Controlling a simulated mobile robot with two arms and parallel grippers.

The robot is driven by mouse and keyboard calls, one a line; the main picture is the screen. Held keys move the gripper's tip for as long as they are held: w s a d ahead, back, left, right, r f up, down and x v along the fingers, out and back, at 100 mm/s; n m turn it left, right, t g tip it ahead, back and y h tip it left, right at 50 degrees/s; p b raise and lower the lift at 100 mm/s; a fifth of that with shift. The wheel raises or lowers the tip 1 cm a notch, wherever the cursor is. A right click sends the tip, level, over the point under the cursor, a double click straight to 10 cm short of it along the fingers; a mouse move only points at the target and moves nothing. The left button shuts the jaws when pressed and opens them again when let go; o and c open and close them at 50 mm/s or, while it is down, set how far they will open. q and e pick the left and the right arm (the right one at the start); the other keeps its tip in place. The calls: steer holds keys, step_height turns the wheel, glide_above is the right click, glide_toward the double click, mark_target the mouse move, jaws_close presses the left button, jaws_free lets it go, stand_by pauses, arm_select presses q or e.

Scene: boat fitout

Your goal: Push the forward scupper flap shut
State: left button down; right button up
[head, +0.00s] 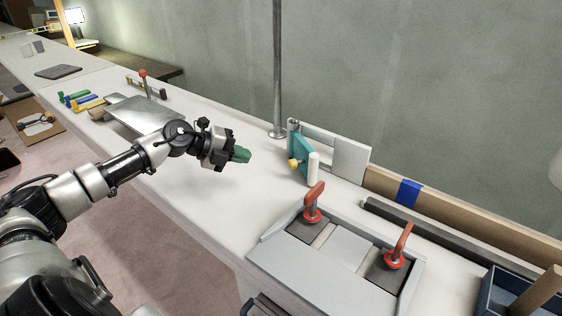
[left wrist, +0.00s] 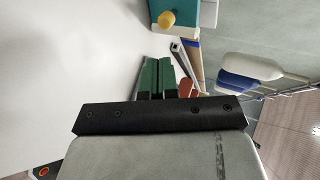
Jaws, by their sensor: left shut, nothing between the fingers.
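A teal flap (head: 301,158) with a yellow knob (head: 294,163) stands swung out from a pale grey frame (head: 325,137) on the counter, beside the wall. It is the only teal flap I see, and it looks open. The flap (left wrist: 208,14) and its knob (left wrist: 166,18) also show at the top of the left wrist view. My left gripper (head: 240,155) has green fingers that are shut and empty. It is above the counter, left of the flap and apart from it. Its fingers also show in the left wrist view (left wrist: 158,78). My right gripper is in neither view.
A metal pole (head: 278,70) rises behind. A grey panel with two red-handled levers (head: 312,205) (head: 396,250) lies in front. The counter between my left gripper and the flap is clear.

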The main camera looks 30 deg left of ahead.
arm_select(q)
steer(key=x, duration=0.9)
steer(key=shift+w+d+r, duration=0.2)
steer(key=shift+w+d, duration=0.15)
steer(key=shift+w+d+f, duration=0.15)
steer(key=shift+w+d, duration=0.2)
steer(key=shift+w, duration=0.15)
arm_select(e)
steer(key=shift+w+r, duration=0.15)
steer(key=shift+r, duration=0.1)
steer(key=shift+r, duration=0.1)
